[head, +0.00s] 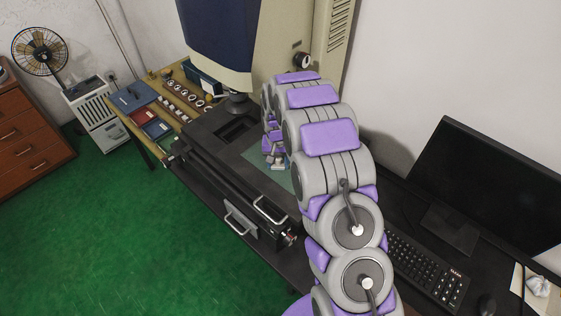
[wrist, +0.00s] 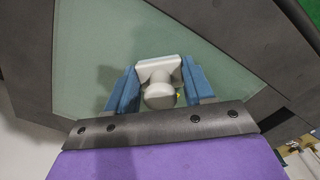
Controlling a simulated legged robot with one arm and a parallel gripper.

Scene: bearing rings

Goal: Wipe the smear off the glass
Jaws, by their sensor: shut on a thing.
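My gripper (wrist: 160,88) is shut on a pale wiper (wrist: 158,70) with a round knob and a flat rectangular head. Blue fingers stand on both sides of the knob. The wiper's head is over the greenish glass (wrist: 85,50), and I cannot tell if it touches. In the head view my gripper (head: 277,160) is low over the glass (head: 252,156), in the dark machine bed, with my arm hiding the right part. A faint darker patch shows on the glass left of the wiper in the wrist view; I cannot tell whether it is the smear or a shadow.
The measuring machine's column (head: 235,40) rises behind the glass. A wooden bench (head: 185,108) at the left holds several rings and books. A monitor (head: 490,185) and keyboard (head: 425,268) stand at the right. A handle (head: 240,222) juts from the machine's front.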

